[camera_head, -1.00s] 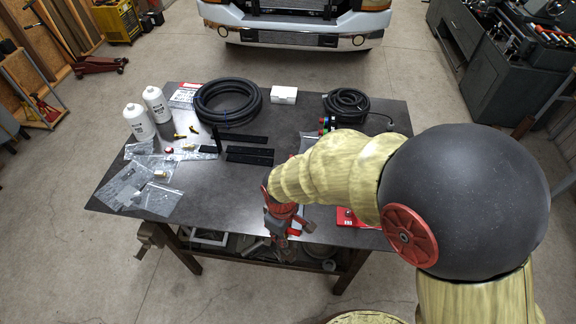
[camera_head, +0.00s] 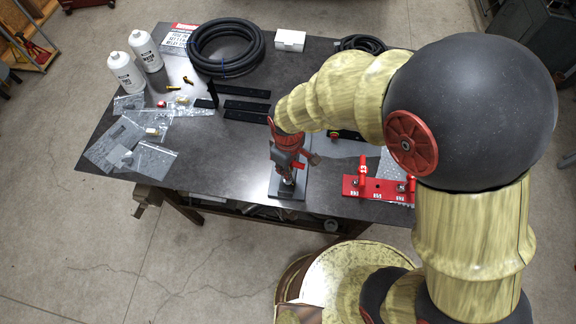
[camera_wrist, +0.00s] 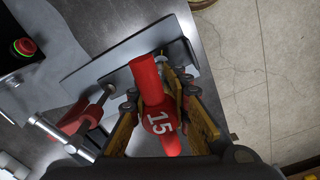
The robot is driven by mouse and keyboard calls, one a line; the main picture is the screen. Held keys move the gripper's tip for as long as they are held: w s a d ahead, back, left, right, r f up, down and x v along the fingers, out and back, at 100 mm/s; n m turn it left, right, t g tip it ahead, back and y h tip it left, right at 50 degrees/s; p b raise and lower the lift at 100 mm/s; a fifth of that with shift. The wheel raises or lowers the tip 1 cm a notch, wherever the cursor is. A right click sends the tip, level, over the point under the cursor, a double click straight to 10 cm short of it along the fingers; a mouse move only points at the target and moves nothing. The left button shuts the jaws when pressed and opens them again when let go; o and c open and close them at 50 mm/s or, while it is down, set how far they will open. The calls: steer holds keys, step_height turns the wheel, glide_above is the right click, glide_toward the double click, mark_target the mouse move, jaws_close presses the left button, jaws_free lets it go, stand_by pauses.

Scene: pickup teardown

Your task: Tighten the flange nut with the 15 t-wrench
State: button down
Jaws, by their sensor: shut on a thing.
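My gripper (camera_head: 287,166) is near the front edge of the workbench, above a small dark plate (camera_head: 287,193). It is shut on the red 15 t-wrench (camera_wrist: 158,122), whose white "15" faces the wrist camera. The fingers close on both sides of the red wrench body. In the wrist view a grey plate (camera_wrist: 105,72) lies beyond the wrench. I cannot make out the flange nut; the wrench and fingers cover that area. Whether the socket sits on the nut cannot be told.
A red rack (camera_head: 378,188) with red-handled tools stands to the right. In the wrist view a red part with silver rods (camera_wrist: 88,112) lies near the fingers.

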steer(key=shift+f, duration=0.35)
steer(key=shift+f, duration=0.15)
steer(key=shift+f+b, duration=0.35)
steer(key=shift+b, duration=0.1)
steer(key=shift+s+f+b, duration=0.1)
steer(key=shift+f+b, duration=0.35)
steer(key=shift+f, duration=0.25)
steer(key=m, duration=0.4)
steer(key=shift+d+f, duration=0.1)
steer(key=m, duration=0.3)
steer(key=shift+s+f, duration=0.15)
